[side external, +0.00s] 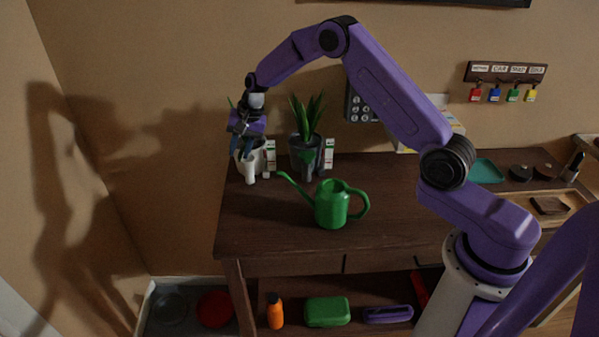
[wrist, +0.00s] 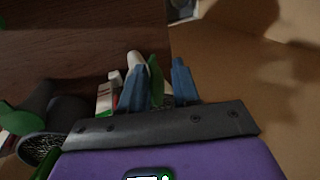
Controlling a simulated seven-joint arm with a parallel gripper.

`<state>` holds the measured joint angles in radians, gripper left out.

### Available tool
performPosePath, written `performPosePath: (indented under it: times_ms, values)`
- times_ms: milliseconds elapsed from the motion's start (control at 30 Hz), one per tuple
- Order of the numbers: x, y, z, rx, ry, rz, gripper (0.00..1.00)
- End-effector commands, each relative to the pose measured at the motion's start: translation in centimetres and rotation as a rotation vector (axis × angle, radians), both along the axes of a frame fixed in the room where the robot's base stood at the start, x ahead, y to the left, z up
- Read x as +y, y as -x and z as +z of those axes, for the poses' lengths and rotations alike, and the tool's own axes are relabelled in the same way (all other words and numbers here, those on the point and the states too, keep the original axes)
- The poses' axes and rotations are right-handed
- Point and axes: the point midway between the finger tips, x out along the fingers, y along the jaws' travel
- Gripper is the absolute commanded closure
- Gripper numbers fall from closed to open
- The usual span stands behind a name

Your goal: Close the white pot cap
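The white pot (side external: 241,162) stands at the back left corner of the wooden table, with a pale spout-like part (side external: 250,172) on its front. My gripper (side external: 243,146) is right over this pot, pointing down, and hides most of its plant and rim. In the wrist view, my gripper's two blue fingers (wrist: 158,88) stand apart, with a green leaf (wrist: 156,78) showing between them. A white rounded part (wrist: 136,62) shows just beyond the fingertips. I cannot tell clearly which part is the cap or whether a finger touches it.
A grey pot with a plant (side external: 304,155) stands just right of the white pot, with small white-and-green boxes (side external: 328,153) beside the pots. A green watering can (side external: 332,204) stands in front. The wall is close behind; the front left tabletop is clear.

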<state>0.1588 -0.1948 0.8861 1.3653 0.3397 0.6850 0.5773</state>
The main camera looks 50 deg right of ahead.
Motion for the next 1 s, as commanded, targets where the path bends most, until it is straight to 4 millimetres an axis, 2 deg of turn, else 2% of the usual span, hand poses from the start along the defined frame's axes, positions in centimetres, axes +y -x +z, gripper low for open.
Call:
performPosePath:
  times_ms: [33,100,1000]
  values:
    - [-0.5,0.2,1.2,-0.007,-0.003,-0.004,0.69]
    - [-0.7,0.4,2.4,-0.008,-0.004,-0.004,0.69]
    - [-3.7,4.0,16.5,-0.002,0.001,0.012,0.69]
